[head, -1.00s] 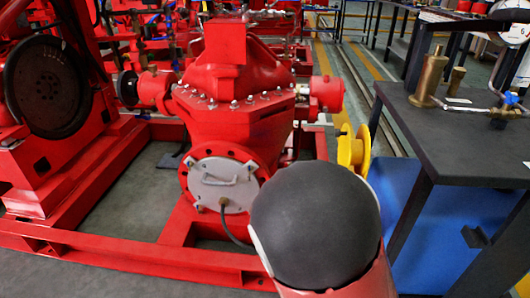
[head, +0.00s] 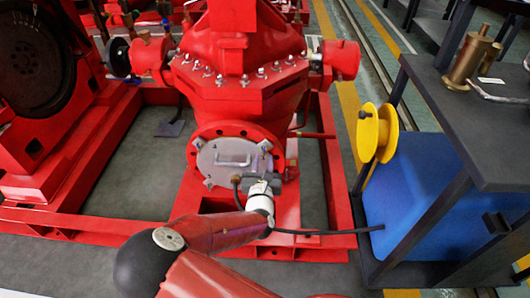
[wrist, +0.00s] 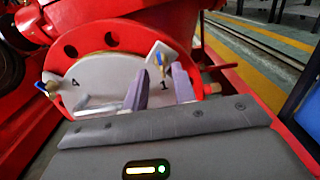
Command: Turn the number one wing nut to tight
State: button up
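The number one wing nut (wrist: 161,60), brass with a blue mark, stands by a white tab on the round grey cover plate (wrist: 95,72), above the printed "1". In the head view it is the small nut (head: 266,146) at the plate's upper right. My gripper (wrist: 160,68) is open, with its two purplish fingers apart on either side of the "1" and their tips close to the nut. I cannot tell whether either finger touches it. In the head view my gripper (head: 264,172) is small at the plate's right side.
Another wing nut (wrist: 50,89) is at the left near "4". The plate has a handle (head: 232,160) and sits on the red pump (head: 240,100). A black hose (head: 320,231) runs right. A yellow reel (head: 376,133), blue panel (head: 415,185) and dark table (head: 470,120) stand at the right.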

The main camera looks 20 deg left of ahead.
aim_at(265, 150)
jog(key=x, duration=0.3)
jog(key=shift+w, duration=0.25)
grip_shut()
